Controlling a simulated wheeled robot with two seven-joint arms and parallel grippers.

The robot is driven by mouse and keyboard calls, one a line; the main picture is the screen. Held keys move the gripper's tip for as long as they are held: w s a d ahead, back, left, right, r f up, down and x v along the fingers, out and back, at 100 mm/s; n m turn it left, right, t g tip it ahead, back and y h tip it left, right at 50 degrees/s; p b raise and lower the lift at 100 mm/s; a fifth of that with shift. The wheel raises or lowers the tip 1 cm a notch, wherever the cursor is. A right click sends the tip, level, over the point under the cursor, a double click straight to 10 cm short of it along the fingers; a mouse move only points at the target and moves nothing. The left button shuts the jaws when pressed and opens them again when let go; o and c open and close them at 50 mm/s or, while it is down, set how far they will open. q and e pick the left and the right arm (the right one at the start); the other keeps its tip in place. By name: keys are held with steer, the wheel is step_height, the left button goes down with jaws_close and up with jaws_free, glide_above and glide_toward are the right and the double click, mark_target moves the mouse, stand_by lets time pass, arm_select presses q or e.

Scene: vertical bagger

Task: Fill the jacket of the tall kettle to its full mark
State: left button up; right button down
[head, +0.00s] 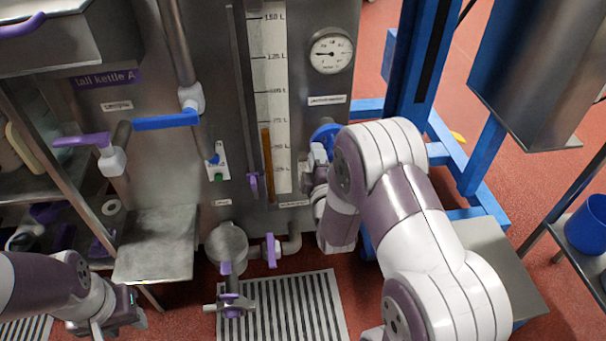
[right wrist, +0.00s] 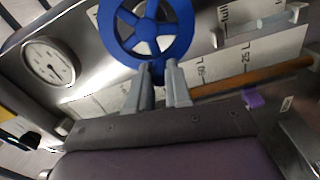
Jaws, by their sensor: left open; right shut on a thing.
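The tall kettle (head: 225,100) fills the middle of the head view, under a purple "tall kettle A" label. On its front is a white litre scale (head: 281,80). An orange-brown column (head: 267,165) beside it reaches up about a third of the visible scale; the exact reading is unclear. A blue handwheel (head: 323,131) sits right of the scale. My right gripper (right wrist: 158,85) is shut on the rim of the blue handwheel (right wrist: 118,28); in the head view my arm partly hides the wheel. My left gripper (head: 122,312) is open and empty, low at the left.
A round dial gauge (head: 331,50) is above the handwheel. A blue lever (head: 166,121) and a purple lever (head: 82,140) are on pipes at left. A steel step or shelf (head: 155,245) is near my left gripper. A floor grate (head: 290,300) lies below the kettle's outlet.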

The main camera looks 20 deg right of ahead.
steer(key=n, duration=0.1)
steer(key=f+n, duration=0.1)
steer(key=shift+n, duration=0.3)
steer(key=shift+d, duration=0.1)
steer(key=shift+f+n+b, duration=0.25)
steer(key=shift+n+b, duration=0.05)
steer(key=shift+n, duration=0.3)
steer(key=c, duration=0.9)
jaws_free()
steer(key=shift+s, duration=0.1)
steer(key=shift+p+v, duration=0.5)
steer(key=shift+v, duration=1.95)
